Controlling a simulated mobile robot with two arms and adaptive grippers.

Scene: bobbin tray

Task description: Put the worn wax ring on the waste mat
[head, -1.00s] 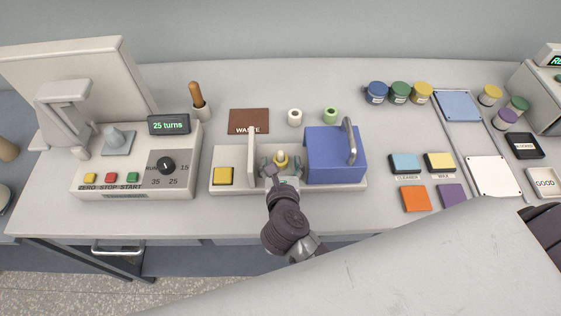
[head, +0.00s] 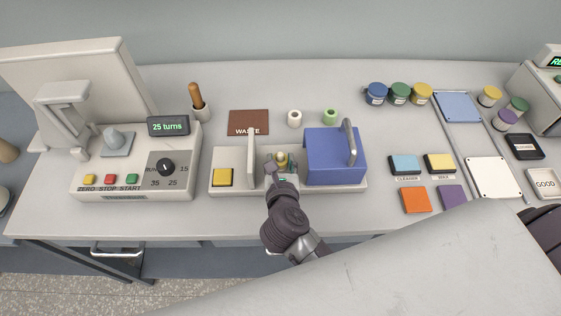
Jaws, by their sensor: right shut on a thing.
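The worn wax ring appears to be the small yellowish piece (head: 281,158) in the gap of the low cream fixture (head: 233,184), between an upright cream plate (head: 251,158) and a blue housing with a grey handle (head: 335,155). My right gripper (head: 281,166) reaches into this gap from the front and is shut on that piece. The fingers and wrist hide most of it. The brown waste mat (head: 248,116), marked WASTE, lies flat and empty behind the fixture, up and left of the gripper. My left gripper is not in view.
A winding machine (head: 135,165) reading 25 turns is at left, with a wooden-handled tool (head: 197,97) in a cup. Jars (head: 399,93) and coloured pads (head: 416,199) are at right.

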